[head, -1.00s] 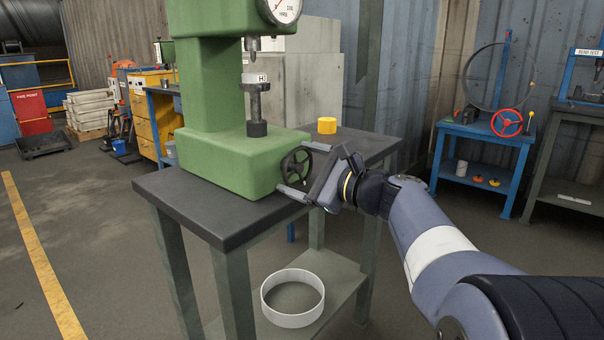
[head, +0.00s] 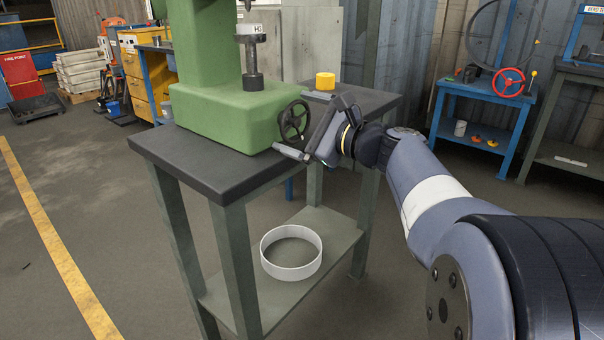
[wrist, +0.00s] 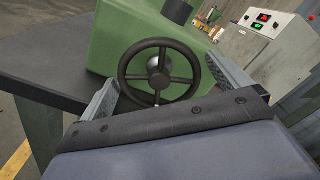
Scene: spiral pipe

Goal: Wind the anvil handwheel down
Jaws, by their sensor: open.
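The black anvil handwheel (head: 294,120) is on the front right face of the green tester base (head: 215,115). In the wrist view the spoked handwheel (wrist: 159,74) appears between the fingers of my gripper (wrist: 163,90). In the head view my gripper (head: 291,145) is open, with its fingers pointing at the wheel from the right. I cannot tell whether either finger touches the rim. The dark anvil post (head: 253,65) stands on the base, with a pale block (head: 250,32) marked H above it.
The base stands on a dark-topped bench (head: 190,170). A yellow cylinder (head: 325,81) sits on the bench behind the wheel. A white ring (head: 291,253) lies on the lower shelf. A blue stand with a red handwheel (head: 509,82) is at the right. The floor on the left is open.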

